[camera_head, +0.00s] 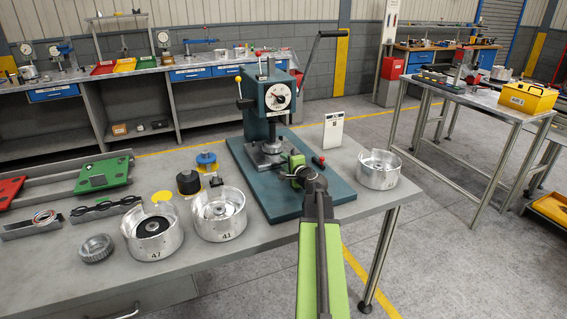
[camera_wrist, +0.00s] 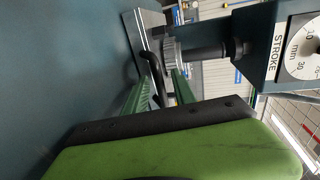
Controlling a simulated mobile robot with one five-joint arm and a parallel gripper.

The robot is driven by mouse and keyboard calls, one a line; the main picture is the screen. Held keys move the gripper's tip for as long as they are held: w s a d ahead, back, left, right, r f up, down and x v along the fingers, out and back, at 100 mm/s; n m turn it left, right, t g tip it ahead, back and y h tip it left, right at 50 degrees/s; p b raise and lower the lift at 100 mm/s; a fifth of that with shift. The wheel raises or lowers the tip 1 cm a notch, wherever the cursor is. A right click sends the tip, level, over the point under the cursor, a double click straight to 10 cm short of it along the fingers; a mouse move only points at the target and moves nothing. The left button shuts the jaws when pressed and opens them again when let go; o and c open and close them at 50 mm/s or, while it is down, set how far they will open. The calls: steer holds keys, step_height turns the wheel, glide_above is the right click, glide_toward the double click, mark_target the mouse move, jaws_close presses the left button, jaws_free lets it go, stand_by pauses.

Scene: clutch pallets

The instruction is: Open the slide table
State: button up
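The slide table (camera_head: 268,157) is the grey metal plate low on the teal press, under its ram. In the wrist view its light metal plate (camera_wrist: 146,42) shows, with a black bar-like handle (camera_wrist: 153,68) at its near side. My gripper (camera_head: 293,168) is at the front right of the slide table and hides part of it. In the wrist view the two green fingers of my gripper (camera_wrist: 160,82) stand apart, with the handle between them. I cannot tell whether either finger touches it. A toothed silver part (camera_wrist: 171,50) sits on the plate.
The teal press base (camera_head: 322,185) lies on the grey workbench (camera_head: 365,212). A white card (camera_head: 333,130) stands behind. The press lever (camera_head: 309,60) rises above.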

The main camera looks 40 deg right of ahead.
steer(key=shift+w, duration=0.15)
steer(key=shift+d, duration=0.1)
steer(key=shift+c, duration=0.4)
jaws_close()
steer(key=shift+d, duration=0.1)
stand_by(0.8)
